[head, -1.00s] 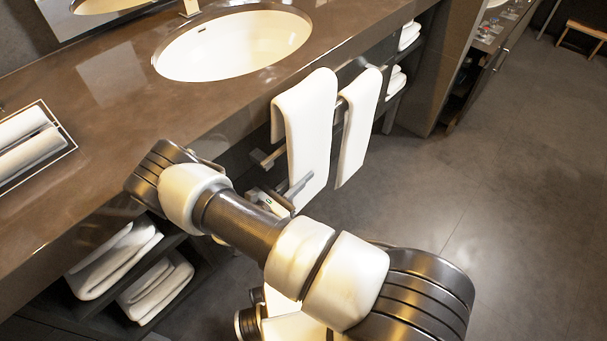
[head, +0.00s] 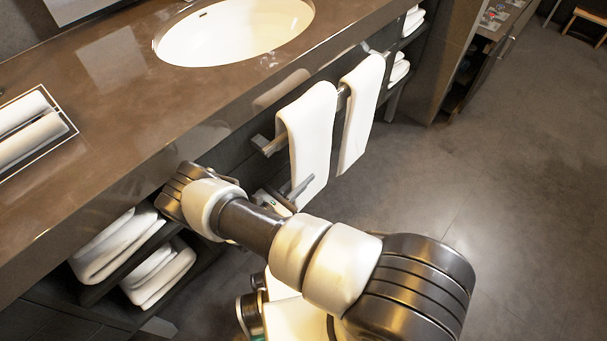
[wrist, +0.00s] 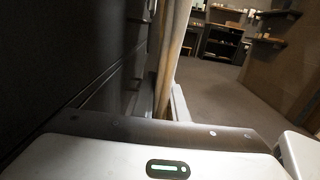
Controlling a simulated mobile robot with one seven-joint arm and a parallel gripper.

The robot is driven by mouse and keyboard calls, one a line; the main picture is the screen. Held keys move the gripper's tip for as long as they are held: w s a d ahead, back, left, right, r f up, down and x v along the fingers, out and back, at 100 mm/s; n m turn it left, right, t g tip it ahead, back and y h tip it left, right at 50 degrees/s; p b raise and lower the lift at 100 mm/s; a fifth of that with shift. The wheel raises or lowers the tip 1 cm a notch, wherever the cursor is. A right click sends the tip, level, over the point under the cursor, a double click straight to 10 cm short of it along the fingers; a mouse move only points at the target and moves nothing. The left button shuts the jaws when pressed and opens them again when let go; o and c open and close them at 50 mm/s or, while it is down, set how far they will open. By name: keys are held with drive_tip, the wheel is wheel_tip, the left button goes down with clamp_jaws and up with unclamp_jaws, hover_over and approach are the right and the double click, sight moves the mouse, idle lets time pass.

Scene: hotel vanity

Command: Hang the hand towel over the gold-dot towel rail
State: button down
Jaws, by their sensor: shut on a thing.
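A white hand towel (head: 311,130) hangs lengthwise at the near end of the dark metal rail (head: 267,145) under the counter. Its upper fold is close to rail height; I cannot tell whether it rests on the rail. My gripper (head: 293,193) is shut on this towel near its lower end, below the rail, partly hidden by my arm. The towel also shows edge-on in the wrist view (wrist: 172,55). A second white towel (head: 360,112) hangs farther along, apart from the first. No gold dot can be made out.
The brown counter (head: 130,110) with a sink (head: 235,32) overhangs the rail side. Folded towels (head: 115,245) fill the lower left shelf, and others lie on the far shelves. A tray with rolled towels (head: 30,130) is on the counter. The floor (head: 500,170) at right is clear.

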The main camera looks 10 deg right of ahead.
drive_tip(key=shift+f, duration=1.85)
drive_tip(key=c, duration=1.7)
unclamp_jaws()
drive_tip(key=shift+s, duration=0.1)
